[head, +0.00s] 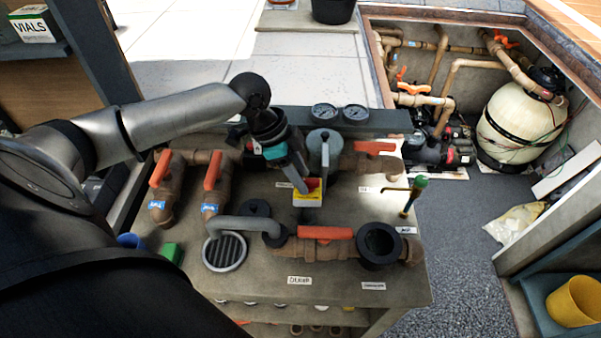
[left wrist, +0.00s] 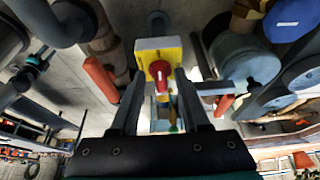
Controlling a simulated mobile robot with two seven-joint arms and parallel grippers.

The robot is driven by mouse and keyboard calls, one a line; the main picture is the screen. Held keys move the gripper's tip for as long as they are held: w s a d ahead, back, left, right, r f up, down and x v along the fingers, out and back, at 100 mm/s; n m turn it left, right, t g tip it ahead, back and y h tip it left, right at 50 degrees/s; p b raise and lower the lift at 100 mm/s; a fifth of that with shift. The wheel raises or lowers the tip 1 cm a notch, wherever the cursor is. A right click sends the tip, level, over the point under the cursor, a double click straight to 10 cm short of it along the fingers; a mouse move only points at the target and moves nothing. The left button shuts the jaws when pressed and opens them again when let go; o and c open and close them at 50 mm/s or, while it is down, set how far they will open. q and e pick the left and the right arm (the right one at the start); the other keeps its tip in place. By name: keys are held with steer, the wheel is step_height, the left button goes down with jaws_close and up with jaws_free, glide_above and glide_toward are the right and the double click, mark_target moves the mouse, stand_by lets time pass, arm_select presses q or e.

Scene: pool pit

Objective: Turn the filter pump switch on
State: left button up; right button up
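The filter pump switch is a yellow and grey box (head: 307,200) with a red rotary knob (head: 311,184), standing on the bench among the pipes. In the left wrist view, the yellow box (left wrist: 142,55) and red knob (left wrist: 159,71) are straight ahead. My left gripper (head: 299,181) reaches the switch from behind and left. Its two fingers (left wrist: 159,76) are apart, one on each side of the knob in the left wrist view. I cannot tell whether they touch it. In the head view the gripper partly covers the knob. My right gripper is not in view.
Orange-handled valves (head: 211,172) stand left of the switch, with another orange handle (head: 326,233) in front. Two gauges (head: 340,113) are behind. A thin tap with a green top (head: 415,190) stands right. The pit with the cream filter tank (head: 522,122) lies back right.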

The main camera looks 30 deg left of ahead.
arm_select(q)
jaws_close()
